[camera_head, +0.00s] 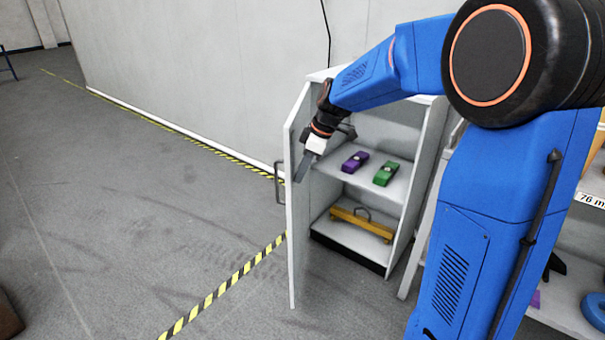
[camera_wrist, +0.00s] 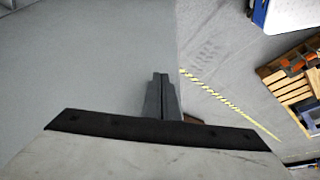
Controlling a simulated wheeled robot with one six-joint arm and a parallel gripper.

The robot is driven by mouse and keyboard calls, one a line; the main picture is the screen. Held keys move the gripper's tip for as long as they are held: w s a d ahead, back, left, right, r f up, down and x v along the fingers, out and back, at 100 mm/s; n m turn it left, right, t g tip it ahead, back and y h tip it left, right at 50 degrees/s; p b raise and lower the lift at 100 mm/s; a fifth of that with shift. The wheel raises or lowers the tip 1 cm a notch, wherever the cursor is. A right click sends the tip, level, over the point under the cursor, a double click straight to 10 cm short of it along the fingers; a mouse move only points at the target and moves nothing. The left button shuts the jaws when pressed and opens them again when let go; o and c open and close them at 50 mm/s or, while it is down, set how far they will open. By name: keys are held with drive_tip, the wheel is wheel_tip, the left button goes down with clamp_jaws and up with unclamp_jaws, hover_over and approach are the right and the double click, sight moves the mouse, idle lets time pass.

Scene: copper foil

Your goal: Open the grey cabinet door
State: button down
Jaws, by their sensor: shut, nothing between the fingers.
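The grey cabinet (camera_head: 425,190) stands against the wall with its door (camera_head: 297,235) swung wide open toward me, hinged at the left. The door's handle (camera_head: 279,183) is on its outer, left side. My gripper (camera_head: 299,178) is shut and empty at the inner side of the door, near its upper free edge. Whether it touches the door is unclear. In the wrist view the shut fingers (camera_wrist: 161,97) point at a broad grey surface (camera_wrist: 90,75), which looks like the door's inner face.
A purple block (camera_head: 355,162) and a green block (camera_head: 386,174) lie on the cabinet's upper shelf. A yellow handled piece (camera_head: 361,223) lies below. Yellow-black tape (camera_head: 225,285) crosses the floor. The floor left of the door is clear. A wooden pallet (camera_wrist: 290,80) shows in the wrist view.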

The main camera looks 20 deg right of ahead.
drive_tip(key=w+a+m, duration=0.1)
drive_tip(key=w+a, duration=0.6)
drive_tip(key=a, duration=0.3)
drive_tip(key=w+a+m+t, duration=0.1)
drive_tip(key=w+a+m, duration=0.1)
drive_tip(key=w+a, duration=0.5)
drive_tip(key=a, duration=0.2)
drive_tip(key=shift+a+h, duration=0.3)
drive_tip(key=shift+a, duration=0.1)
drive_tip(key=shift+s, duration=0.1)
